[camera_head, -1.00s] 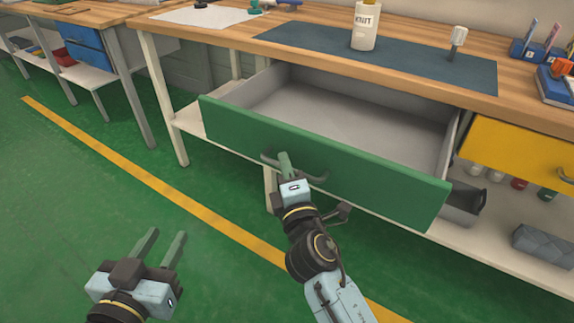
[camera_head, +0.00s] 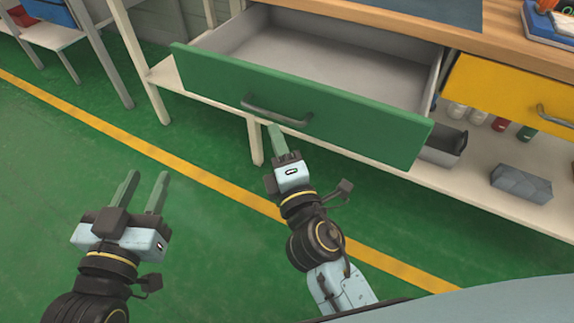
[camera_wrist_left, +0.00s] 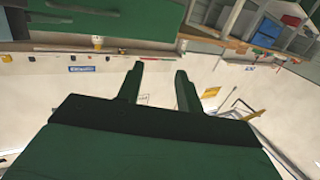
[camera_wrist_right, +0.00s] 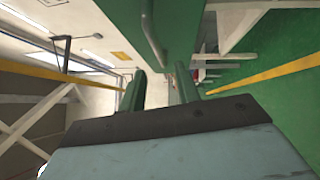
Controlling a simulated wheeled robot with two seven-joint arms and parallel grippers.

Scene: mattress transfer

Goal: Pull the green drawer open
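The green drawer (camera_head: 335,122) is pulled well out from under the workbench, and its grey inside (camera_head: 330,50) looks empty. Its curved metal handle (camera_head: 275,110) is on the front panel; the handle also shows in the right wrist view (camera_wrist_right: 150,35). My right gripper (camera_head: 275,127) is just below and in front of the handle, apart from it. Its fingers (camera_wrist_right: 158,78) are spread with nothing between them. My left gripper (camera_head: 145,178) is open and empty over the floor at the lower left; its spread fingers show in the left wrist view (camera_wrist_left: 160,68).
A yellow drawer (camera_head: 510,95) is shut to the right. The bench's lower shelf (camera_head: 480,190) holds a grey bin (camera_head: 521,183) and several small bottles. Bench legs (camera_head: 254,140) stand behind the drawer. The green floor (camera_head: 50,170) with its yellow line is clear at left.

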